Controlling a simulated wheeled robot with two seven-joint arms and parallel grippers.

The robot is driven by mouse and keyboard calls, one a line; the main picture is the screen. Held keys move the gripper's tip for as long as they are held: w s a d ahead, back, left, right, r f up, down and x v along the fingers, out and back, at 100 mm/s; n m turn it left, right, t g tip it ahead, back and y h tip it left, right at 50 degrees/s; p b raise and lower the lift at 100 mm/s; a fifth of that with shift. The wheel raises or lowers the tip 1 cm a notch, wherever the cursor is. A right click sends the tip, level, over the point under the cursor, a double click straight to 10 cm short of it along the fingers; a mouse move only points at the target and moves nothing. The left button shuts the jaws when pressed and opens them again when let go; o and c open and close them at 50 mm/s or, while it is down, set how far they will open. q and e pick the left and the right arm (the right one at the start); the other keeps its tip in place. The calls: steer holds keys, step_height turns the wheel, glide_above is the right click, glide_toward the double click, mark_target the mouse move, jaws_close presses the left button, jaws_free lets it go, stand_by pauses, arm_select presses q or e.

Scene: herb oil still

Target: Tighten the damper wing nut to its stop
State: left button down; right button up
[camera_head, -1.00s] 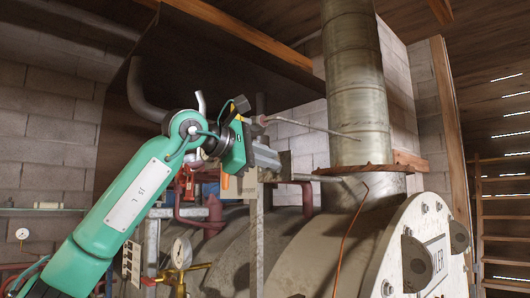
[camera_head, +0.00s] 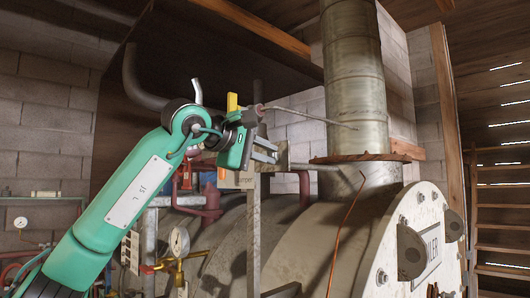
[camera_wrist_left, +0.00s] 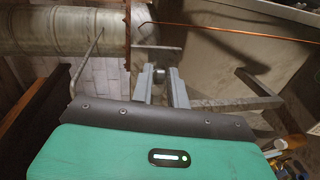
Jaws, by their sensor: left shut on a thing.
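My left gripper (camera_head: 276,152) is at the top of an upright metal post (camera_head: 253,240), left of the flue pipe (camera_head: 355,80). In the left wrist view its two grey fingers (camera_wrist_left: 160,74) are close together around a small dark part, which looks like the wing nut (camera_wrist_left: 158,72). The fingers and my wrist hide most of the nut in the head view, so its wings and how far it is turned cannot be told. A thin rod (camera_head: 305,117) runs from above the gripper to the flue pipe. My right gripper is not in view.
The boiler drum (camera_head: 310,240) fills the space below and right of the gripper. A rusty flange (camera_head: 366,158) rings the flue base. A copper line (camera_head: 345,235) hangs over the drum.

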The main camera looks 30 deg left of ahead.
arm_select(q)
steer(key=shift+f, duration=0.1)
steer(key=c, duration=1.4)
jaws_free()
steer(key=shift+o, duration=0.2)
steer(key=b+v, duration=0.5)
steer(key=v, duration=0.8)
steer(key=shift+s+r, duration=0.2)
steer(key=shift+s, duration=0.15)
